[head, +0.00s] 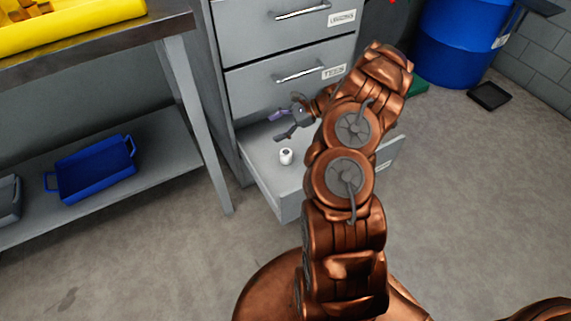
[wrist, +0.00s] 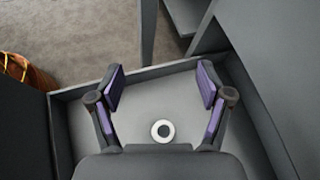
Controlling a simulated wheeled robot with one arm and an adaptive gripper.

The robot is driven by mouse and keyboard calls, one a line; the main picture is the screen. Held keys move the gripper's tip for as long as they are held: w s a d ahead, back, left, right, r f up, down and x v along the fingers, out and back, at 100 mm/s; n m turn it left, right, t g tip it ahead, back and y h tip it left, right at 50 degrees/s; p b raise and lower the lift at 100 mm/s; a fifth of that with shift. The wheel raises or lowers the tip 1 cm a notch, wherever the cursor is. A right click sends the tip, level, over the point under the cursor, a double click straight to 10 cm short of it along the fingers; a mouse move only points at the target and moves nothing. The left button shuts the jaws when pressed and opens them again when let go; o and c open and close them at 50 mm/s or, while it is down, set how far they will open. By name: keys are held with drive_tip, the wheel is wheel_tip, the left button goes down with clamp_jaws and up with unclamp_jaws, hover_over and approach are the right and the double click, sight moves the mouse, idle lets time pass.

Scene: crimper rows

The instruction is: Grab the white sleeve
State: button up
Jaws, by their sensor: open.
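The white sleeve (head: 286,156) is a small white cylinder with a dark hole in its top. It stands upright on the floor of the open bottom drawer (head: 264,177). My gripper (head: 276,127) is open and empty, above the drawer and a little behind the sleeve in the head view. In the wrist view, the sleeve (wrist: 162,131) shows as a white ring around a dark centre. It lies between the two purple-padded fingers of my gripper (wrist: 162,88), nearer their bases than their tips. The fingers do not touch it.
The grey cabinet (head: 239,92) has shut drawers above the open one. The drawer walls (wrist: 80,95) surround the sleeve. A workbench (head: 108,42) with a yellow tray (head: 75,25) and a blue bin (head: 95,168) stands left. A blue barrel (head: 455,45) stands at the back right.

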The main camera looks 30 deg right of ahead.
sight(287, 152)
drive_tip(key=s+d+f+m+b, duration=0.1)
drive_tip(key=d+f, duration=0.2)
drive_tip(key=f, duration=0.1)
drive_tip(key=s+d+f+m+t+h+b, duration=0.1)
drive_tip(key=d+f, duration=0.2)
drive_tip(key=f, duration=0.1)
drive_tip(key=s+d+f+m+t+b, duration=0.1)
drive_tip(key=d+f+m, duration=0.1)
drive_tip(key=d+f, duration=0.1)
drive_tip(key=shift+f+h, duration=0.3)
drive_tip(key=shift+f, duration=0.9)
drive_tip(key=shift+b+x, duration=0.5)
drive_tip(key=shift+x, duration=0.55)
drive_tip(key=b+x, duration=0.1)
drive_tip(key=x, duration=0.1)
drive_tip(key=b+x, duration=0.1)
drive_tip(key=x, duration=0.1)
drive_tip(key=shift+w+f, duration=0.2)
drive_tip(key=shift+f, duration=0.2)
drive_tip(key=shift+w+a+f, duration=0.1)
drive_tip(key=shift+w+a, duration=0.15)
drive_tip(key=shift+a, duration=0.05)
drive_tip(key=shift+c, duration=0.2)
drive_tip(key=c, duration=1.2)
